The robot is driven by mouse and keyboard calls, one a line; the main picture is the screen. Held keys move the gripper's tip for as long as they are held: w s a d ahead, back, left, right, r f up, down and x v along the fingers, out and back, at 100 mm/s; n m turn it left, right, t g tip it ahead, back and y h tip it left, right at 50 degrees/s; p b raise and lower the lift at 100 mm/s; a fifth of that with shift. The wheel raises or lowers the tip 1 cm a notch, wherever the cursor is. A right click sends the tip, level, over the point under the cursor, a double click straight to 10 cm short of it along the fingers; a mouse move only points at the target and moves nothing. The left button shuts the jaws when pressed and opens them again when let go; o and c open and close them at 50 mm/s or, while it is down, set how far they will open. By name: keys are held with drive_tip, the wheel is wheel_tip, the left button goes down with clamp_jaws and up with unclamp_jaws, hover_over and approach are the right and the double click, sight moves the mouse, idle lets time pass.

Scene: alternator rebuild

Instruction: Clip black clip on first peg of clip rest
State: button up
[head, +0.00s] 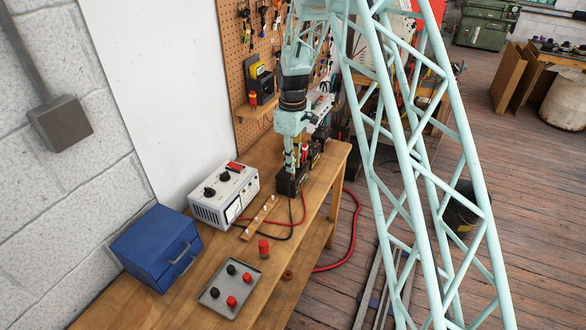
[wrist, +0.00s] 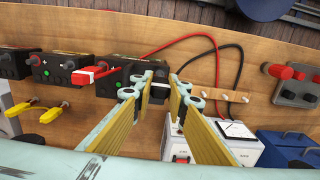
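My gripper (wrist: 166,84) is open in the wrist view, with a clear gap between its fingertips. Its tips are over a black battery box (wrist: 118,74); in the head view the gripper (head: 292,160) points down at this box (head: 291,183). A dark shape lies between the tips, but I cannot tell the black clip from the box. A black cable (wrist: 241,65) runs from this area to the white power unit. The clip rest, a wooden strip with several pale pegs (wrist: 210,93), lies right of the tips; the head view shows it too (head: 247,233). A red clip (wrist: 84,77) sits left of the tips.
A grey tray (head: 213,301) with red and black knobs is near the front. More black boxes (wrist: 52,68) stand left in the wrist view.

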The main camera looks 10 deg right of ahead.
drive_tip(key=shift+r+p, duration=0.4)
drive_tip(key=shift+r, duration=1.05)
drive_tip(key=shift+a+f, duration=0.1)
drive_tip(key=shift+s+a+b, duration=0.25)
drive_tip(key=shift+s+b, duration=0.05)
drive_tip(key=s+a+b, duration=0.5)
drive_tip(key=s+a, duration=1)
drive_tip(key=a, duration=0.5)
drive_tip(key=b, duration=0.6)
hover_over(247, 234)
drive_tip(key=shift+w+f, duration=0.2)
drive_tip(key=shift+f, duration=4.55)
drive_tip(key=shift+f, duration=0.15)
drive_tip(key=shift+f+b, duration=0.55)
drive_tip(key=shift+f, duration=0.5)
